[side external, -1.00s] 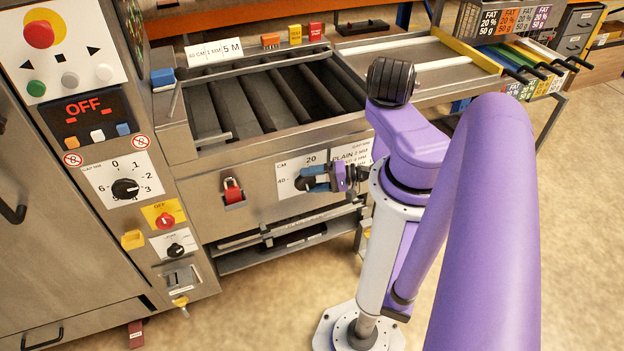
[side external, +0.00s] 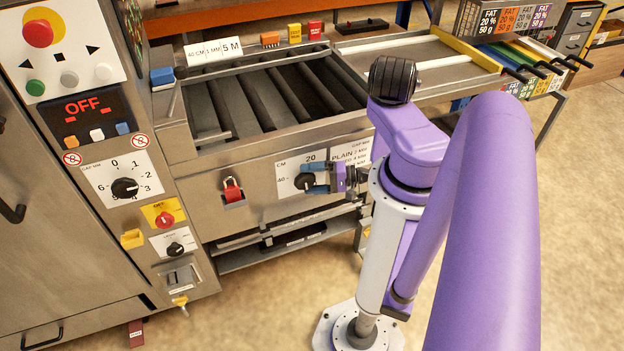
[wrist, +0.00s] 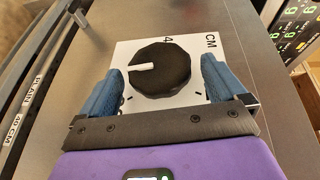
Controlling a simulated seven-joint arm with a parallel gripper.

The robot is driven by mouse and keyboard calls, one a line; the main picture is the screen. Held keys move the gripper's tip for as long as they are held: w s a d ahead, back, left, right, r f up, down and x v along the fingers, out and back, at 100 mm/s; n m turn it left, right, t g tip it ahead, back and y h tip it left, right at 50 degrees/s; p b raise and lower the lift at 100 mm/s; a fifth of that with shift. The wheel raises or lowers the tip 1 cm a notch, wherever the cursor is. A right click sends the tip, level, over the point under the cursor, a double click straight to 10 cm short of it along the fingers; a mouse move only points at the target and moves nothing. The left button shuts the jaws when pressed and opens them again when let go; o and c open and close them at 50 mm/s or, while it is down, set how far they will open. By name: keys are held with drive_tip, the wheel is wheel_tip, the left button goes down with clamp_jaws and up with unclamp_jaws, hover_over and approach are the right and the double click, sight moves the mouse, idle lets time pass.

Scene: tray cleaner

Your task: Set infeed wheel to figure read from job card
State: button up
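A white card (side external: 213,48) above the rollers reads 40 CM, 1 MM, 5 M. A black dial (side external: 304,181) on a white plate marked CM, with 20 and 40 legible, is on the front panel. In the wrist view the dial (wrist: 175,80) has a white pointer aimed left, away from the partly visible 4. My gripper (side external: 314,178) is at this dial with its blue fingers apart. In the wrist view my gripper (wrist: 159,70) has one finger on each side of the dial, with narrow gaps showing. No label reading "infeed" is legible.
A GAP MM dial (side external: 125,188) marked 0 to 6 is on the left panel, below a display (side external: 85,108) reading OFF. A red padlock (side external: 232,190) hangs left of the CM plate. A card (side external: 350,153) starting PLAIN is right of it.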

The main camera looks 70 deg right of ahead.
drive_tip(key=v, duration=1.7)
drive_tip(key=shift+s+d, duration=0.15)
